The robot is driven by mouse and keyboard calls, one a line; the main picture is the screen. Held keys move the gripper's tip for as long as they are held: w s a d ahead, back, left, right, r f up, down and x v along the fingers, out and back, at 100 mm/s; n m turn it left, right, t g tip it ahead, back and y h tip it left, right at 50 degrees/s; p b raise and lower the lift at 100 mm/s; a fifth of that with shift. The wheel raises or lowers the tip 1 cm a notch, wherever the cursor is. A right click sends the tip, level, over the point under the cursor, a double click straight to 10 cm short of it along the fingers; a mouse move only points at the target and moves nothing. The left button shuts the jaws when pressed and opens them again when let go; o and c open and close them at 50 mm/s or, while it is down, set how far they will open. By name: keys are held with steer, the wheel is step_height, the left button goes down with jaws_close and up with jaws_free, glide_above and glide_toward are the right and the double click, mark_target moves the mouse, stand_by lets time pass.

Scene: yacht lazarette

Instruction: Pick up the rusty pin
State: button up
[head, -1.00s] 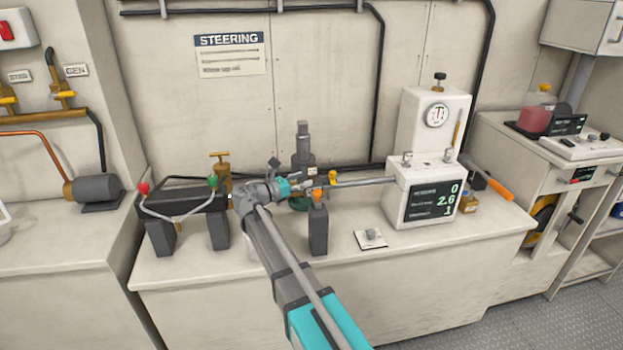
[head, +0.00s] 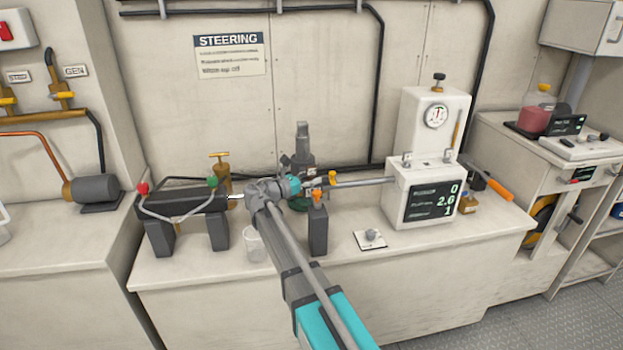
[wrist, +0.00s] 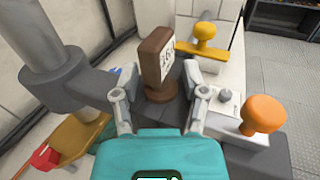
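A rust-brown upright piece with a white numbered label (wrist: 157,58) stands in the wrist view on a round brown foot; I take it to be the rusty pin. My gripper (wrist: 157,90) is open, with one finger on each side of it. A gap shows on the left; on the right the finger is close, and I cannot tell whether it touches. In the head view my gripper (head: 306,182) is over the middle of the bench, in front of the dark grey post (head: 303,145). The pin is mostly hidden there.
An orange-knobbed block (head: 318,228) stands close to my gripper. A yellow T-handle (wrist: 205,38) is beyond it. A clear cup (head: 254,245) is under my arm. The white display box (head: 425,192) stands right, the black cylinder on blocks (head: 183,203) left.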

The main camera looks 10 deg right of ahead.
jaws_close()
steer(key=shift+r, duration=0.2)
step_height(320, 180, up, 10)
steer(key=p, duration=1)
steer(key=shift+f, duration=0.2)
stand_by(0.5)
